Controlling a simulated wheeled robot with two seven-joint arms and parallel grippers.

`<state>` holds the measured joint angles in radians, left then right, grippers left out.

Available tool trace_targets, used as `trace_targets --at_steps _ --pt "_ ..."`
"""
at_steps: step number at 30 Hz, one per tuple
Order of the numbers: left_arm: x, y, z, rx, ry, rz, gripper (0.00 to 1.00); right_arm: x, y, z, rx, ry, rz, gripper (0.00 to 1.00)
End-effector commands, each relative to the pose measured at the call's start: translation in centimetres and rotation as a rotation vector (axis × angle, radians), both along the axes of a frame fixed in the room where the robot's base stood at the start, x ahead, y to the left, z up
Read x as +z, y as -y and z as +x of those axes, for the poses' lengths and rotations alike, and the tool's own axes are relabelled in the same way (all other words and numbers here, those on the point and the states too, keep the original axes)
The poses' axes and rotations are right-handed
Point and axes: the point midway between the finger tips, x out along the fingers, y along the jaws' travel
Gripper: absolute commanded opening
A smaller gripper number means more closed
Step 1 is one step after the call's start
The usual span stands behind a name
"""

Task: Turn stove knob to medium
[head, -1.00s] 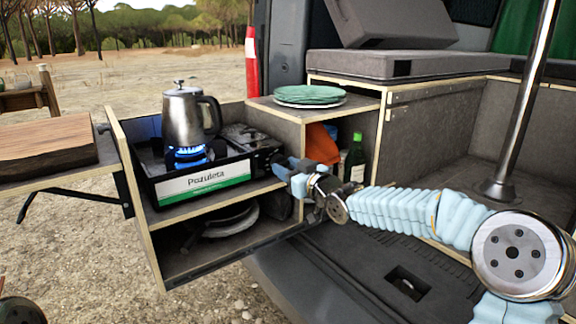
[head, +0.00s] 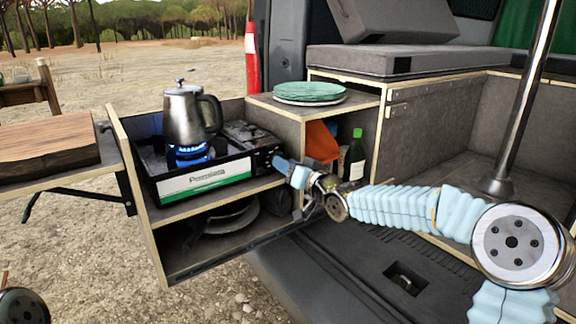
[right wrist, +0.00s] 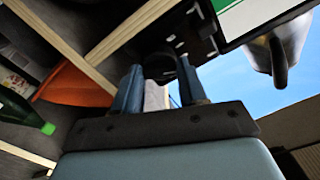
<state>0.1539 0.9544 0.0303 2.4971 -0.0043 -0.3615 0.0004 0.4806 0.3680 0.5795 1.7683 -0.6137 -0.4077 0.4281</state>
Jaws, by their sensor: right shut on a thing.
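The black camping stove (head: 205,181) with a white and green label sits on the upper shelf of the pull-out unit. A metal kettle (head: 184,117) stands on it over a lit blue flame (head: 190,152). My right gripper (head: 279,163) is at the stove's right end, shut on the stove knob. In the right wrist view, the dark round knob (right wrist: 160,66) is between the two blue fingers of my right gripper (right wrist: 160,84). The knob's marking and angle cannot be read. In the head view the gripper hides the knob. My left gripper is not in view.
Green plates (head: 309,92) rest on the shelf top behind my right gripper. A green bottle (head: 354,158) and an orange item (head: 321,142) stand in the compartment below. A wooden board (head: 45,142) lies on the side table at left.

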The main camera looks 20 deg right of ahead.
Motion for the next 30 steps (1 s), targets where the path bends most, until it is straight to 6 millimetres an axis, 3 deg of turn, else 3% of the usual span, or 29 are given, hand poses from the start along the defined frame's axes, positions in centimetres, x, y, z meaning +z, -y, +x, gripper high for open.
trace_targets --at_steps 10,11,15,25,30 --pt "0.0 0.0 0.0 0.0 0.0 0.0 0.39 -0.1 0.0 0.0 0.0 -0.003 0.001 0.11" --pt "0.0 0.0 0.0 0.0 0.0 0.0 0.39 -0.1 0.0 0.0 0.0 -0.003 0.001 0.44" --pt "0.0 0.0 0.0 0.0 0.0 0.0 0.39 -0.1 0.0 0.0 -0.001 -0.002 0.0 0.66" --pt "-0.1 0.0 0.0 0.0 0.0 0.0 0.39 0.0 0.1 -0.3 -0.001 0.0 0.0 0.67" --pt "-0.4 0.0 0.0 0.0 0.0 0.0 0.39 -0.1 1.1 -2.5 -0.004 -0.001 -0.002 0.67"
